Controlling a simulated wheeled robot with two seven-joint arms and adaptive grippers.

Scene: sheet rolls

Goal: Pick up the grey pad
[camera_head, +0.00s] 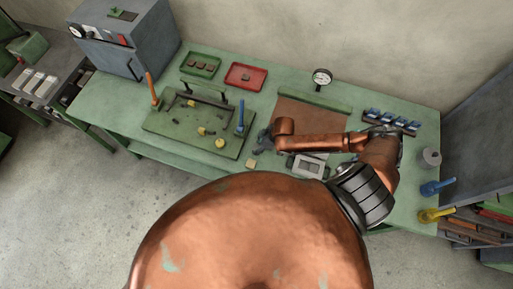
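A light grey square piece with a darker inset (308,166) lies near the front edge of the green bench, just below my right forearm. It is the only clearly grey flat piece I see; I cannot tell for sure that it is the grey pad. My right gripper (262,142) is a small dark shape at the left end of the copper arm, between the green board and the brown sheet. Its fingers are too small and dark to show whether they are open. My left gripper is not in view.
A green board (165,124) with small yellow and dark parts fills the bench's left middle. A green tray (186,70) and a red tray (230,76) stand behind. A brown sheet (310,115), a dial gauge (321,77) and a blue-piece rack (390,121) are right of them.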

